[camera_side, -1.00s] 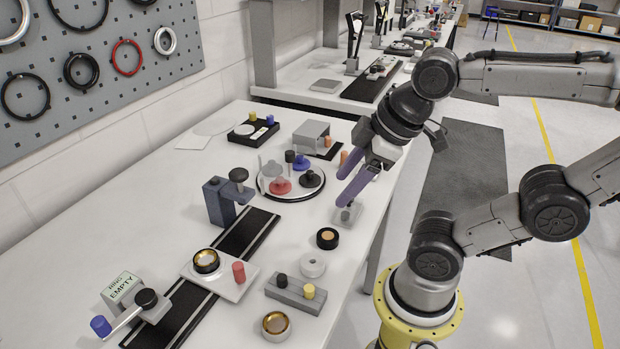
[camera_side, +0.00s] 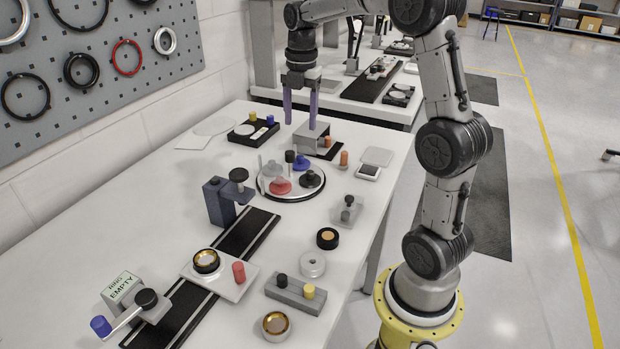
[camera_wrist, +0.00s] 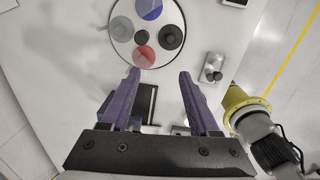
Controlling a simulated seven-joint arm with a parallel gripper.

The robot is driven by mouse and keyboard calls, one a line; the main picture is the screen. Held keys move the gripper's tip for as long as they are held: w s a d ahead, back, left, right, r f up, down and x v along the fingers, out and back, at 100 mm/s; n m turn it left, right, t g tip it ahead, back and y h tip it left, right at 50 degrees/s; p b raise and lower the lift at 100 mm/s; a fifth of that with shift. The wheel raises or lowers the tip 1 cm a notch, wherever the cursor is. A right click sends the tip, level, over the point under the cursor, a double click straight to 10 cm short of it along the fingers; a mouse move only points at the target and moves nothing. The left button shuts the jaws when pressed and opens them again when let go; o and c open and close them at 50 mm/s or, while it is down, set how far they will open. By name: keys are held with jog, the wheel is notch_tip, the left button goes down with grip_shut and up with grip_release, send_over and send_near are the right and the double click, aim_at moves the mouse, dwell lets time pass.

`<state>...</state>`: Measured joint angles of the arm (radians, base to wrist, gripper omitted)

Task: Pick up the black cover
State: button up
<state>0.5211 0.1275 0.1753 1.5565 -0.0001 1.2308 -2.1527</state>
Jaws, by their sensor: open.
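The black cover (camera_side: 310,179), a dark disc with a knob, lies on the round white plate (camera_side: 303,195), beside a red cover (camera_side: 281,186), a blue cover (camera_side: 301,163) and a grey cover (camera_side: 272,169). In the wrist view the black cover (camera_wrist: 171,37) is at the right side of the plate, past my fingertips. My gripper (camera_side: 300,124) points down with its purple fingers apart and empty, behind the plate in the side view, near the grey block. It also shows in the wrist view (camera_wrist: 158,73). It is apart from the covers.
A dark post stands mid-plate. A grey block (camera_side: 311,135) is close to my fingers. A black tray (camera_side: 251,132) with yellow and blue pegs stands left of it. A dark blue clamp stand (camera_side: 219,200) is left of the plate. A small clear block (camera_side: 347,209) stands to the right.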

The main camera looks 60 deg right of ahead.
notch_tip(320, 180, down, 3)
jog(key=d, duration=0.2)
send_over(310, 171)
jog(key=shift+m+g, duration=0.3)
notch_tip(310, 171, down, 7)
jog(key=shift+w+a+f, duration=0.1)
jog(key=shift+w+a, duration=0.05)
jog(key=shift+s+f, duration=0.2)
jog(key=shift+f, duration=2.7)
grip_shut()
